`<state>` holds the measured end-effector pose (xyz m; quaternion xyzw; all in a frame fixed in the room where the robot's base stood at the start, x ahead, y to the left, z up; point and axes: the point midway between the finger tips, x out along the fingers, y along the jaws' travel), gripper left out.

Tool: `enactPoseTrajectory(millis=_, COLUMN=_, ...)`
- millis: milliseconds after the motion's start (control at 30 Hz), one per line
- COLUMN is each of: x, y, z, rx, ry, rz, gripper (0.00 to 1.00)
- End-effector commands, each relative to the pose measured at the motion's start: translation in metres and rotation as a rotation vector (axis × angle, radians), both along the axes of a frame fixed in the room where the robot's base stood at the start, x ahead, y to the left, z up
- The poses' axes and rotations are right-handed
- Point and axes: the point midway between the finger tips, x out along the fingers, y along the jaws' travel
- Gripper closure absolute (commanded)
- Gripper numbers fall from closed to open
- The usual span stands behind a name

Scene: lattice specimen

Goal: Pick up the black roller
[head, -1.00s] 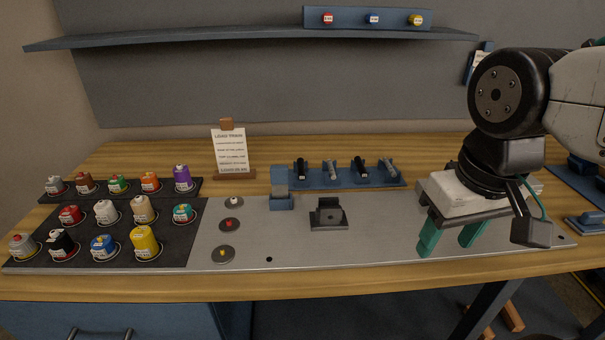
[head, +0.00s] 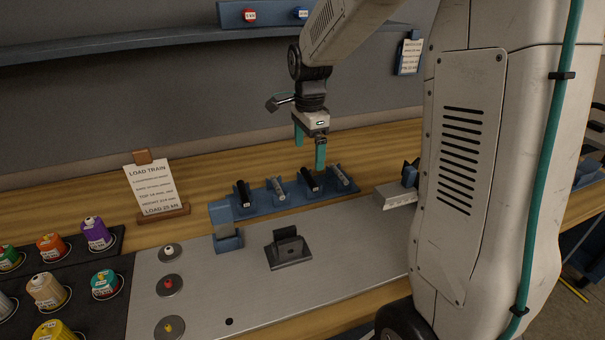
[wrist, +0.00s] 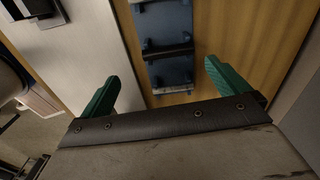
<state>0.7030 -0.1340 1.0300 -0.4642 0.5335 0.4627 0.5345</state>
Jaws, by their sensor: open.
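Two black rollers lie in a blue rack (head: 262,205) at the back of the metal plate, alternating with two silver rollers. One black roller (head: 243,193) is at the rack's left end; the other black roller (head: 310,181) is third from the left. My gripper (head: 309,152) is open and empty, above and behind the right part of the rack. In the wrist view the gripper (wrist: 162,72) points down with the rack between its green fingers. A dark bar, seemingly a black roller (wrist: 168,51), crosses the rack there. Which one it is I cannot tell.
A small blue stand (head: 226,238) and a black fixture (head: 288,250) are in front of the rack. A sign (head: 153,187) stands to the left. Coloured spools (head: 96,233) fill the left tray. A shelf (head: 130,44) runs above.

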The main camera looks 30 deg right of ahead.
Motion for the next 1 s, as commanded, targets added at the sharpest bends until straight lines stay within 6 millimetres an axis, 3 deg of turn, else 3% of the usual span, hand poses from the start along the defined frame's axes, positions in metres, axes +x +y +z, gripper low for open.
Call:
enactPoseTrajectory(millis=133, x=0.009, y=-0.005, z=-0.011, rx=0.001, ry=0.004, rz=-0.056, gripper=0.00)
enactPoseTrajectory(millis=700, x=0.007, y=-0.010, z=-0.081, rx=0.001, ry=0.005, rz=-0.059, gripper=0.00)
enactPoseTrajectory(millis=1000, x=0.007, y=-0.010, z=-0.086, rx=0.001, ry=0.003, rz=-0.059, gripper=0.00)
